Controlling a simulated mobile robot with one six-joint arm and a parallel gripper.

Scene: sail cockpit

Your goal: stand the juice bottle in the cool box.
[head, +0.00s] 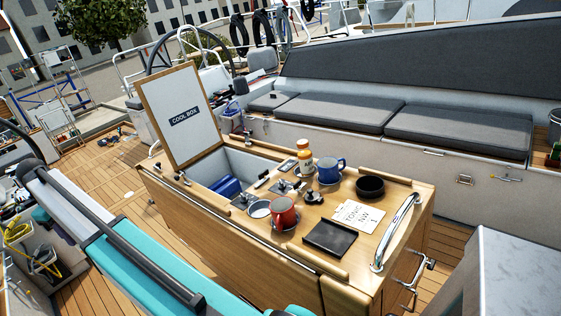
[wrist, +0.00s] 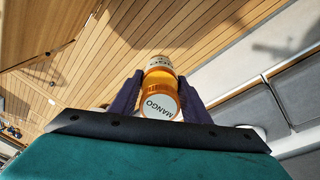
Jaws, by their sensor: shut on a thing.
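An orange juice bottle (wrist: 158,84) with a white face reading MANGO is between the two dark jaws of my gripper (wrist: 157,88) in the wrist view. The jaws are shut on it, one on each side, with deck planks behind it. My gripper does not show in the head view. The cool box (head: 238,160) is built into the wooden cockpit table, with its labelled lid (head: 182,112) raised. A blue thing (head: 226,187) lies inside it; part of the inside is hidden.
On the table (head: 330,273) stand an orange bottle with a white band (head: 304,160), a blue mug (head: 329,170), a red mug (head: 284,212), a black bowl (head: 370,187) and a black tray (head: 329,238). A metal rail (head: 396,232) edges the table's right end. Cushioned benches (head: 340,112) lie behind.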

